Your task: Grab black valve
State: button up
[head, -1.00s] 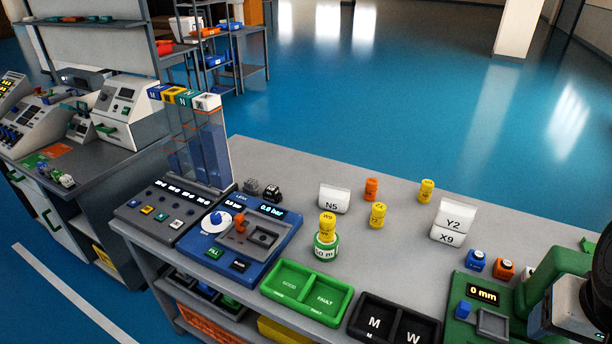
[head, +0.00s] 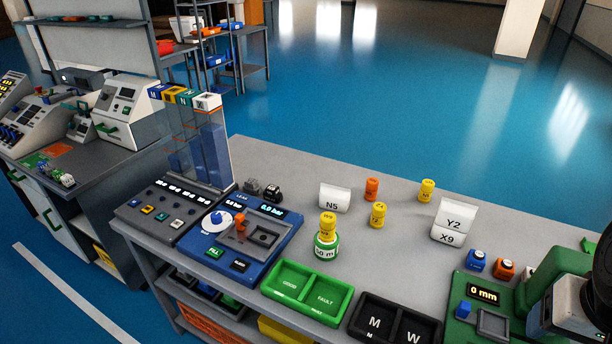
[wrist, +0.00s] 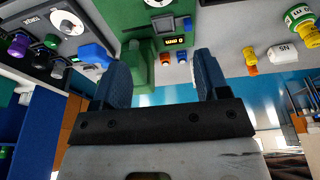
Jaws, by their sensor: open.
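A small black block-like piece (head: 272,193) stands on the bench behind the blue pressure station, beside a grey one (head: 250,186); it may be the black valve. In the wrist view, a dark round knob-like piece (wrist: 58,69) sits at the left near a purple one; I cannot tell whether it is the valve. My gripper (wrist: 161,52) shows in the wrist view with its two blue fingers wide apart and nothing between them. It faces the green gauge station, away from the dark piece. The fingers are not visible in the head view.
The blue pressure station (head: 238,240) has an orange piece on it. A green tray (head: 307,291) and a black tray (head: 395,322) line the front edge. The green gauge station (head: 484,307) is at the right. Yellow and orange cylinders stand mid-bench; the back right is clear.

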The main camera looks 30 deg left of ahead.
aim_at(277, 192)
jog(key=w+a+f+m+g+y, duration=0.25)
jog(key=w+a+m+y, duration=0.2)
jog(key=w+a, duration=1.05)
jog(key=w+a+f+m+g+y, duration=0.1)
jog(key=w+a+f+m+y, duration=0.3)
jog(key=w+a, duration=1.15)
jog(key=w+a+f+m+y, duration=0.1)
jog(key=w+a+f+m, duration=0.1)
jog(key=a+f, duration=0.4)
jog(key=w+a+f+m+y, duration=0.2)
jog(key=a+f, duration=0.5)
jog(key=a, duration=0.9)
jog(key=w+a+f+m+t+y, duration=0.1)
jog(key=w+a+f+m+y, duration=0.1)
jog(key=w+a+f+m, duration=0.2)
jog(key=shift+w+a+f+m, duration=0.15)
jog(key=shift+a+f, duration=0.45)
jog(key=shift+a, duration=0.6)
jog(key=shift+s+a+f+m, duration=0.15)
jog(key=shift+a+f, duration=0.4)
jog(key=shift+a, duration=0.65)
jog(key=shift+w+a+f+m, duration=0.1)
jog(key=shift+a+f+m, duration=0.15)
jog(key=shift+a+f, duration=0.65)
jog(key=shift+a, duration=0.6)
jog(key=shift+x, duration=1.3)
jog(key=shift+a, duration=0.1)
